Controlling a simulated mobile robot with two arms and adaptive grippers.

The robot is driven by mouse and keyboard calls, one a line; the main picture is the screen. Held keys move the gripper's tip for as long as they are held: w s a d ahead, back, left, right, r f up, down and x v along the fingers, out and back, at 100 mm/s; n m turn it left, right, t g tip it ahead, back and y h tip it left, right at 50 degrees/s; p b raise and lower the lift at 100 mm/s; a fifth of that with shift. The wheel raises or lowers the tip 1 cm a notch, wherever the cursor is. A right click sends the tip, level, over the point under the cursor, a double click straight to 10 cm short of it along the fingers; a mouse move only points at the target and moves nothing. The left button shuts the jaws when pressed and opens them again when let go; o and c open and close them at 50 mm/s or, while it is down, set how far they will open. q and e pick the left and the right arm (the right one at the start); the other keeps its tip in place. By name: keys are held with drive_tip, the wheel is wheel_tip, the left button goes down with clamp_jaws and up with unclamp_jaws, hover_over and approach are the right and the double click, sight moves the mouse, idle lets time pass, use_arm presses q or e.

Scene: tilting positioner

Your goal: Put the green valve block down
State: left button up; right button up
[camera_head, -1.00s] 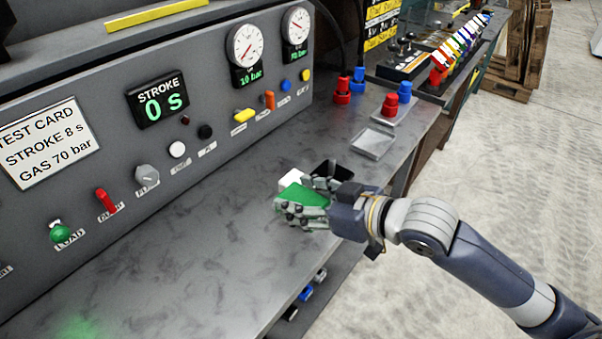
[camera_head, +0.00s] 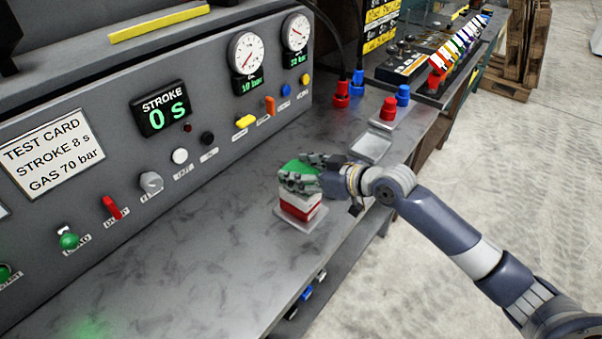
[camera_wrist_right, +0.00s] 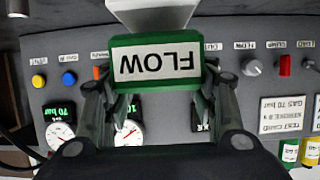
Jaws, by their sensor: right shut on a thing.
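The green valve block (camera_head: 297,166) is in my right gripper (camera_head: 305,178), which is shut on it. In the right wrist view the green block (camera_wrist_right: 155,88) carries a white label reading FLOW, upside down, between the fingers (camera_wrist_right: 157,100). A red and white block (camera_head: 300,208) stands upright on a grey plate (camera_head: 314,221) directly below the green block. A white part (camera_wrist_right: 152,17) shows beyond the green block in the wrist view. The fingers hide whether the green block touches the one below. My left gripper is not in view.
The control panel (camera_head: 222,165) with knobs and switches runs along the left. An empty grey plate (camera_head: 370,148) lies on the bench farther back, near red (camera_head: 389,109) and blue (camera_head: 403,95) fittings. The bench front (camera_head: 190,270) is clear.

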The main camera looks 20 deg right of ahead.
drive_tip(key=shift+f, duration=0.35)
drive_tip(key=shift+w+f, duration=0.1)
drive_tip(key=shift+f, duration=0.1)
drive_tip(key=shift+f, duration=0.1)
drive_tip(key=o, duration=1.7)
drive_tip(key=shift+f, duration=0.15)
drive_tip(key=shift+s+d, duration=0.1)
drive_tip(key=shift+s, duration=0.1)
drive_tip(key=shift+b+v, duration=1.25)
drive_tip(key=shift+v, duration=4.7)
